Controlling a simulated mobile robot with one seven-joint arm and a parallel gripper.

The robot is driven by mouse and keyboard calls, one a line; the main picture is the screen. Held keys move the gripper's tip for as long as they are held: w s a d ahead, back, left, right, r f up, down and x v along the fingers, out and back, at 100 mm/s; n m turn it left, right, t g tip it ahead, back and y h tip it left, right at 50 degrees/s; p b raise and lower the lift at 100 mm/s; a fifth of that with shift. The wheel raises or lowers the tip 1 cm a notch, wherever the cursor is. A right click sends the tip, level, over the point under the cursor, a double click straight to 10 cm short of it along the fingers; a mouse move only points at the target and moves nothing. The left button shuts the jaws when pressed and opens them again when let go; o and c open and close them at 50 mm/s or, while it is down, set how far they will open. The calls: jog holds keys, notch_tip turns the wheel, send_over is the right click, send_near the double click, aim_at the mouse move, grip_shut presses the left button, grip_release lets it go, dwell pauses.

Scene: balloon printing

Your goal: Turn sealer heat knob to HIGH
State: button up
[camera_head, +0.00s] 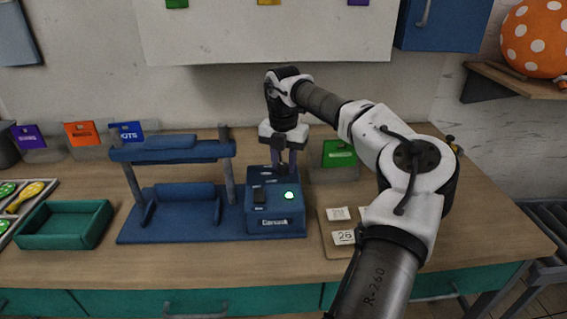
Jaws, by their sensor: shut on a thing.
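The blue sealer (184,240) stands on the wooden bench, left of the picture's centre. Its control box (268,224) at the right end has a black switch and a lit green light (289,195) on top. My gripper (284,170) points straight down at the back of the control box top. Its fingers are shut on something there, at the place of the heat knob. The knob itself is hidden by the fingers, and its setting cannot be read.
A teal tray (64,226) sits left of the sealer. Small numbered cards (344,238) lie right of the control box, and a green card (340,154) stands behind it. Purple, orange and blue cards stand along the wall. A white panel (267,50) hangs above.

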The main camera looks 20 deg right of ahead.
aim_at(283, 165)
jog(key=shift+m, duration=0.4)
jog(key=o, duration=1)
jog(key=shift+c, duration=0.2)
notch_tip(283, 165, up, 14)
jog(key=b, duration=0.1)
jog(key=shift+f, duration=0.1)
